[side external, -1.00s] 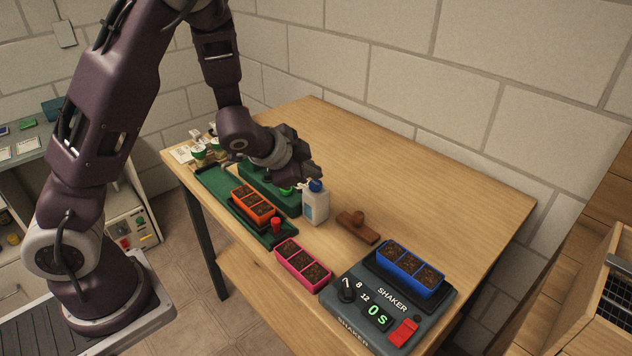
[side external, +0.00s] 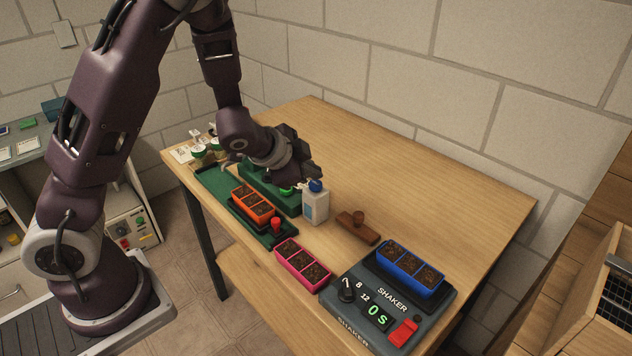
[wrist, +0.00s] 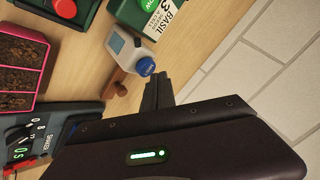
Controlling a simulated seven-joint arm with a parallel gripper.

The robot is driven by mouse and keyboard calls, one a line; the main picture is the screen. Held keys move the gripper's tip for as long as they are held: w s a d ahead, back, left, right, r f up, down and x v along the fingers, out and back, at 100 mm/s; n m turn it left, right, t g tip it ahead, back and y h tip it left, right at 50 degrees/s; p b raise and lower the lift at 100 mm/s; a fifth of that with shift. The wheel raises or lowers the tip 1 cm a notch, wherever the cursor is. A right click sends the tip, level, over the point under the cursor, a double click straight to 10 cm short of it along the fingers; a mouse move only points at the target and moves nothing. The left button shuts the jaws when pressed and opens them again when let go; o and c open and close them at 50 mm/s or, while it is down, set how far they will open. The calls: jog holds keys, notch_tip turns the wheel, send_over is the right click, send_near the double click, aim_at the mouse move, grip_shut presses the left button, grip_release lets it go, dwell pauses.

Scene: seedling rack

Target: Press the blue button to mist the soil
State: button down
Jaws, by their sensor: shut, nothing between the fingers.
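The blue button (side external: 316,186) is the round cap on top of a white bottle (side external: 316,206) standing upright on the table. In the wrist view the blue button (wrist: 146,66) and the white bottle (wrist: 121,44) are both clear. My gripper (side external: 311,179) is shut and empty, close by the button. In the wrist view its dark fingertips (wrist: 159,78) are just beside the button. I cannot tell whether they touch it. An orange planter of soil (side external: 254,204) sits on the green stand, left of the bottle.
A brown wooden tamper (side external: 358,227) lies right of the bottle. A pink soil planter (side external: 302,265) is in front. A blue soil planter (side external: 410,269) sits on the grey shaker (side external: 350,318). A red knob (side external: 276,224) is on the green stand. The back right tabletop is clear.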

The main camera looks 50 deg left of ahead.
aim_at(312, 185)
jog(key=shift+f, duration=0.45)
dwell(0.3)
jog(key=shift+r, duration=3.5)
notch_tip(312, 185, down, 6)
jog(key=shift+f, duration=0.1)
dwell(0.8)
